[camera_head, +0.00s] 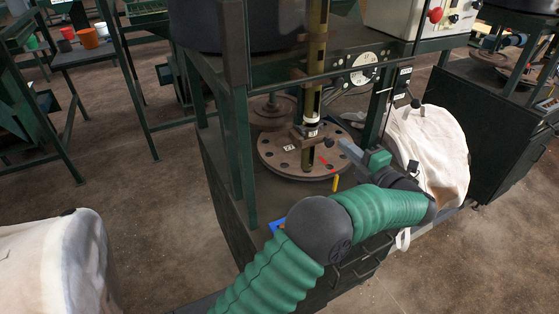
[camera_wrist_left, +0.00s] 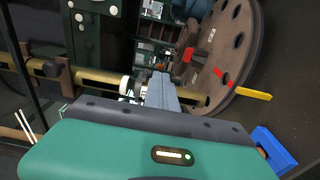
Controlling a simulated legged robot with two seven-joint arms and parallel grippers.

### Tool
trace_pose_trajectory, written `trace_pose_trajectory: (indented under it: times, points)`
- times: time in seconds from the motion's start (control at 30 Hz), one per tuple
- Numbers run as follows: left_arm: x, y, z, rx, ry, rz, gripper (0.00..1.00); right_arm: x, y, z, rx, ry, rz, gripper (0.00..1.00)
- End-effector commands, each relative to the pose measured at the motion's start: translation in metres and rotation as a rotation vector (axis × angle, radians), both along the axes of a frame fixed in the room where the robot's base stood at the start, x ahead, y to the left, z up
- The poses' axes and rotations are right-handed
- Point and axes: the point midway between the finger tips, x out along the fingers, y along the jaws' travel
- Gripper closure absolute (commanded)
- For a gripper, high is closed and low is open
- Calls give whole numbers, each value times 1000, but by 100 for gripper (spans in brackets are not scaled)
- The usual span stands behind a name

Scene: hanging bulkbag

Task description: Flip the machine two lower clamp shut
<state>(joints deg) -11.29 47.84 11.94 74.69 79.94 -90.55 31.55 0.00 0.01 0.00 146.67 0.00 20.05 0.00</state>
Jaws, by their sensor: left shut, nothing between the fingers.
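The machine has an upright brass-coloured column (camera_head: 316,70) that meets a round brown plate with holes (camera_head: 278,160). In the left wrist view the column (camera_wrist_left: 95,76) lies sideways and the plate (camera_wrist_left: 232,50) is at the upper right. My left gripper (camera_head: 343,145) is shut and empty, just right of the clamp and above the plate's right side. Its grey fingers (camera_wrist_left: 161,88) overlap the column in the wrist view and hide part of the clamp area. I cannot tell whether they touch it.
A white bulk bag (camera_head: 435,150) hangs close to the right of my wrist. Another pale bag (camera_head: 55,265) is at the lower left. Dark green frame posts (camera_head: 240,140) stand left of the plate. A yellow peg (camera_head: 336,183) sticks out at the plate's front edge.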

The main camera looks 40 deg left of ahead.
Motion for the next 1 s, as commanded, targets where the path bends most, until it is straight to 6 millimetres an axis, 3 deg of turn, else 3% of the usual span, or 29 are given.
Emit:
trace_pose_trajectory:
  times: [0.4, 1.0]
  points:
    - [13, 8, 0, -1, 0, 122, 100, 0, 0, 10, 0, 0, 0, 100]
    - [14, 9, -1, 1, 1, 133, 100, 0, 0, 10, 0, 0, 0, 100]
